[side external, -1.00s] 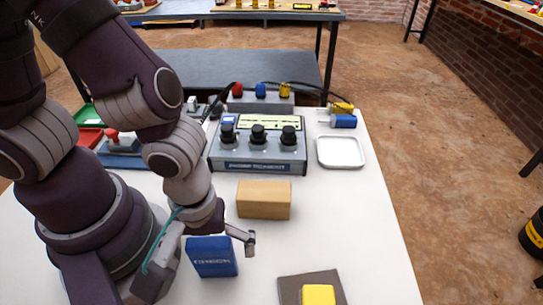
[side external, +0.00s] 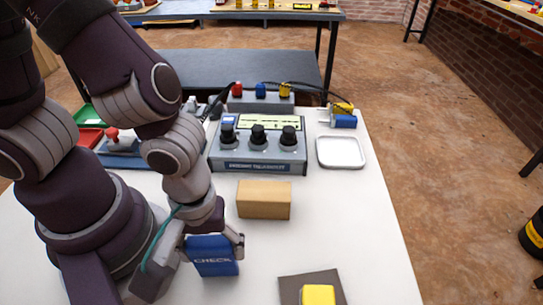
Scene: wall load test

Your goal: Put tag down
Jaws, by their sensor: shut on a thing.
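The tag (side external: 214,260) is a blue block-like piece with "CHECK" in white letters. It stands upright at the front of the white table, left of the dark mat. My gripper (side external: 213,247) is at the tag's upper part, with a finger at each side, shut on it. The tag's lower edge is at or very near the table top; I cannot tell whether it touches. Part of its left side is hidden by my gripper.
A wooden block (side external: 264,200) lies behind the tag. A grey knobbed box (side external: 258,165) stands further back, beside a white tray (side external: 341,152). A dark mat (side external: 290,286) bears a yellow block (side external: 318,295). The table's right side is mostly clear.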

